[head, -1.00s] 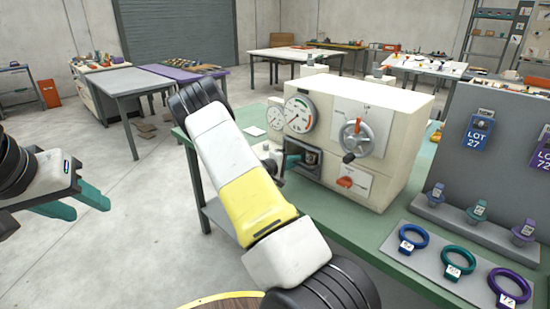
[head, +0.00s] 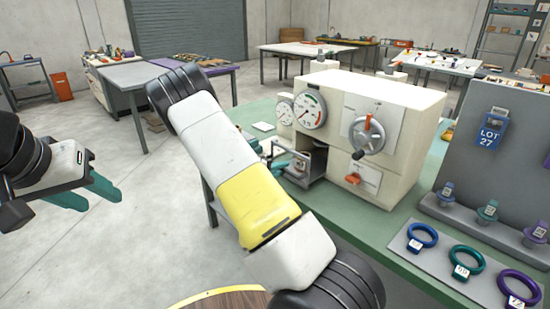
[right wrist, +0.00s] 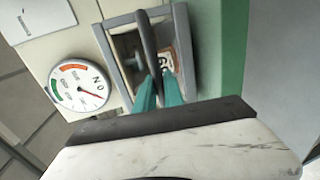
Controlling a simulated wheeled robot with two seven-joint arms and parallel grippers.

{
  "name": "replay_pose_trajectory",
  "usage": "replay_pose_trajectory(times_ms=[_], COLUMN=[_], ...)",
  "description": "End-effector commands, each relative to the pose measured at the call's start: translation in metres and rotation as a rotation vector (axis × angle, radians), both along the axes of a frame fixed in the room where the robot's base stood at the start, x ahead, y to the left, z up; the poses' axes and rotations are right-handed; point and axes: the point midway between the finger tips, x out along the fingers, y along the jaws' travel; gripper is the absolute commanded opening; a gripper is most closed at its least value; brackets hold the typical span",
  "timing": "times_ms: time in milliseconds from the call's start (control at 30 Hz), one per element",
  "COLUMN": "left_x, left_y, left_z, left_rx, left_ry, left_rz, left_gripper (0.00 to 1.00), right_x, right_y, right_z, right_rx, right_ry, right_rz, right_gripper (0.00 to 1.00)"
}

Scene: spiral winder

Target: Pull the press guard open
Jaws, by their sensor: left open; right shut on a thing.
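The press (head: 385,115) is a cream box with dials and a handwheel on a green bench. Its guard (head: 318,166) is at the low opening in its left part, and the dark inside shows there. My right gripper (head: 280,165) is at the guard, partly hidden by its arm. In the right wrist view, its teal fingers (right wrist: 157,92) are shut on a dark bar, the guard's handle (right wrist: 147,40), in front of a grey-framed recess. A label and a round metal part show behind it. My left gripper (head: 95,202) is open and empty over the floor at left.
A grey board (head: 500,150) with lot tags stands right of the press. Coloured rings lie on a grey plate (head: 450,285) at the bench front. A round wooden top (head: 215,300) is at the bottom edge. Floor between my arms is clear.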

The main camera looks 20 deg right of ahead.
Motion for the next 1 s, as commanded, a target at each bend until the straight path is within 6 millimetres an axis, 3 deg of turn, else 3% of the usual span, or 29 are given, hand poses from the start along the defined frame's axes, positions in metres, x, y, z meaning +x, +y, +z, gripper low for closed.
replay_pose_trajectory(times_ms=[100, 300, 733, 767, 800, 1000], left_x=[0.000, 0.000, 0.000, 0.000, 0.000, 0.000], left_y=[0.000, 0.000, 0.000, 0.000, 0.000, 0.000], left_z=[0.000, 0.000, 0.000, 0.000, 0.000, 0.000], left_rx=[0.000, 0.000, 0.000, 0.000, 0.000, 0.000], left_ry=[0.000, 0.000, 0.000, 0.000, 0.000, 0.000], left_rz=[0.000, 0.000, 0.000, 0.000, 0.000, 0.000], left_gripper=[0.44, 0.44, 0.44, 0.44, 0.44, 0.44], right_x=[-0.007, -0.014, -0.015, -0.015, -0.015, -0.015], right_y=[0.018, 0.034, 0.037, 0.037, 0.037, 0.037], right_z=[0.000, -0.001, -0.001, -0.001, -0.001, 0.000], right_rx=[0.001, 0.001, 0.001, 0.001, 0.001, 0.000], right_ry=[0.001, 0.001, 0.000, 0.000, 0.000, 0.000], right_rz=[0.003, 0.001, 0.000, 0.000, 0.000, 0.000], right_gripper=[0.00, 0.00, 0.00, 0.14, 0.22, 0.22])
